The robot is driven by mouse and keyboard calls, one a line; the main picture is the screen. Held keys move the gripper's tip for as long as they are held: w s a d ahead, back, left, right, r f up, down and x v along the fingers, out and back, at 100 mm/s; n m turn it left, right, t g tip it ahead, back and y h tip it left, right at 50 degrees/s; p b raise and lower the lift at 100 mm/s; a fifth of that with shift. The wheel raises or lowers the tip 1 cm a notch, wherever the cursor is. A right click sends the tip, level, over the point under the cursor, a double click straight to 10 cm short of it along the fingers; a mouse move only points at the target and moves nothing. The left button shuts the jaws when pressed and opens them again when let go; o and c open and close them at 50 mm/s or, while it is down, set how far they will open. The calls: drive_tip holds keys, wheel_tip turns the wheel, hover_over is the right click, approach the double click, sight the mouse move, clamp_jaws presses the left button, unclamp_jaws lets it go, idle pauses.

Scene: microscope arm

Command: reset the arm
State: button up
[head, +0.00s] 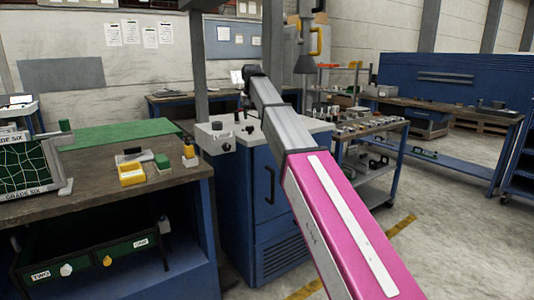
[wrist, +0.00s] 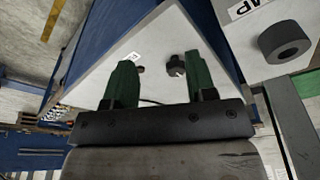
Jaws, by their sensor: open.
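My gripper (wrist: 158,62) shows in the wrist view with its two green fingers apart and nothing between them. Beyond the fingers is a light grey panel with a small black knob (wrist: 176,65) near the right finger and a small white label. The knob is not gripped; whether a finger touches it I cannot tell. In the head view my arm reaches out to a blue cabinet (head: 233,195) with a pale top, and my gripper's fingers cannot be made out there. Black knobs (head: 226,147) sit on the cabinet's pale upper part. No separate arm can be clearly identified.
A larger round black knob (wrist: 285,41) is at the wrist view's upper right. In the head view a workbench (head: 60,205) with a yellow box (head: 131,174) stands left. A loaded shelf cart (head: 372,165) stands right of the cabinet. Open floor (head: 455,225) lies at right.

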drive_tip(key=s+d+f, duration=0.4)
drive_tip(key=d+f, duration=0.1)
drive_tip(key=f, duration=0.5)
drive_tip(key=s+d+f+g, duration=0.1)
drive_tip(key=s+d+f, duration=0.25)
drive_tip(key=f, duration=0.65)
drive_tip(key=s+d+f, duration=0.3)
drive_tip(key=d+f, duration=0.3)
drive_tip(key=f, duration=0.5)
drive_tip(key=s+d+f, duration=0.5)
drive_tip(key=s+f, duration=0.5)
drive_tip(key=s, duration=0.1)
drive_tip(key=s+d+f+g, duration=0.1)
drive_tip(key=s+d+f, duration=0.4)
drive_tip(key=s+f, duration=0.4)
drive_tip(key=shift+s+d+f+m, duration=0.35)
drive_tip(key=shift+s+m, duration=0.05)
drive_tip(key=shift+s, duration=0.6)
